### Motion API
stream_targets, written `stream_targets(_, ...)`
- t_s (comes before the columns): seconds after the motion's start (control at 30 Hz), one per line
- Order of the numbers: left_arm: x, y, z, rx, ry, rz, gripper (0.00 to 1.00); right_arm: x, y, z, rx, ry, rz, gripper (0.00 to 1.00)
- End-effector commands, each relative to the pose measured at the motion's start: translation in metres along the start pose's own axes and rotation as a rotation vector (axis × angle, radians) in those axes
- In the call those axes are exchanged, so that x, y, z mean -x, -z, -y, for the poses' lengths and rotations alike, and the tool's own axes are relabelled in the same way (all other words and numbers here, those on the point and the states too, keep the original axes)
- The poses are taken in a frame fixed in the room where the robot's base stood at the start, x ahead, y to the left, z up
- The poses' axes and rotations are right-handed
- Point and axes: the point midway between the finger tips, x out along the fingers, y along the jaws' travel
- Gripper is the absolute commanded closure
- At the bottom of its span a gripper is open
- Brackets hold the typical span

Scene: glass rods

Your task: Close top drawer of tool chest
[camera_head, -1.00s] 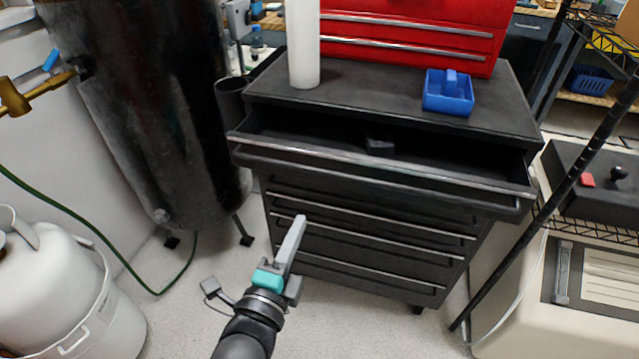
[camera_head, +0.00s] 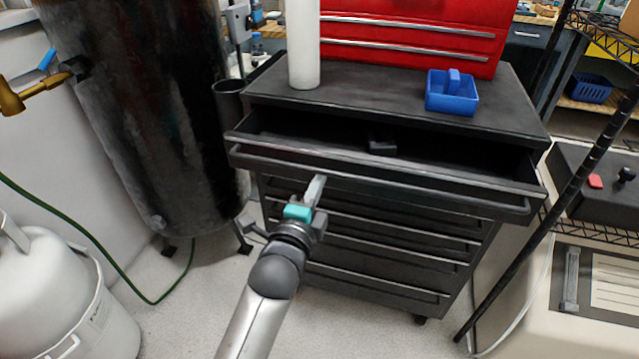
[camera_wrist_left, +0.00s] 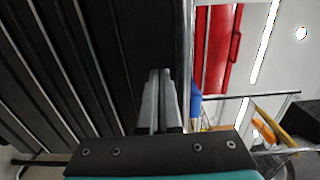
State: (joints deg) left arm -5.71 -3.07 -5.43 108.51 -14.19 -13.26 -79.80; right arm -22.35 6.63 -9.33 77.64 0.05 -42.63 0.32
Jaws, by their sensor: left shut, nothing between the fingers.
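The black tool chest (camera_head: 370,255) stands in the middle of the head view. Its top drawer (camera_head: 440,190) is pulled out, with a small dark object (camera_head: 382,147) inside. The lower drawers look shut. My left gripper (camera_head: 317,180) is shut and empty, its tip at the front of the top drawer, just below the upper rail. I cannot tell whether it touches. In the left wrist view the shut fingers (camera_wrist_left: 157,80) point along the dark drawer front, beside a metal rail (camera_wrist_left: 186,60). My right gripper is out of view.
A white cylinder (camera_head: 303,45) and a blue caddy (camera_head: 451,93) stand on the chest top, before a red toolbox (camera_head: 410,35). A large black tank (camera_head: 150,120) is at left. A black wire rack post (camera_head: 550,205) stands close at right.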

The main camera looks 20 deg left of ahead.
Motion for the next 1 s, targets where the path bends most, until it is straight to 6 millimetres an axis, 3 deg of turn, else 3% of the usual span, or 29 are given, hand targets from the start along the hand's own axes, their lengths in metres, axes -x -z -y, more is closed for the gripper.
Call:
stream_targets(0.6,-0.01,0.0,0.0,0.001,0.001,0.0,1.0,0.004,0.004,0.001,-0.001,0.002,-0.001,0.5)
stream_targets(0.93,-0.063,0.001,0.0,0.0,0.002,-0.003,1.0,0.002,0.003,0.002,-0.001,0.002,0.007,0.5)
stream_targets(1.0,-0.075,0.001,-0.001,-0.001,0.001,-0.003,1.0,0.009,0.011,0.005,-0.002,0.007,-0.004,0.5)
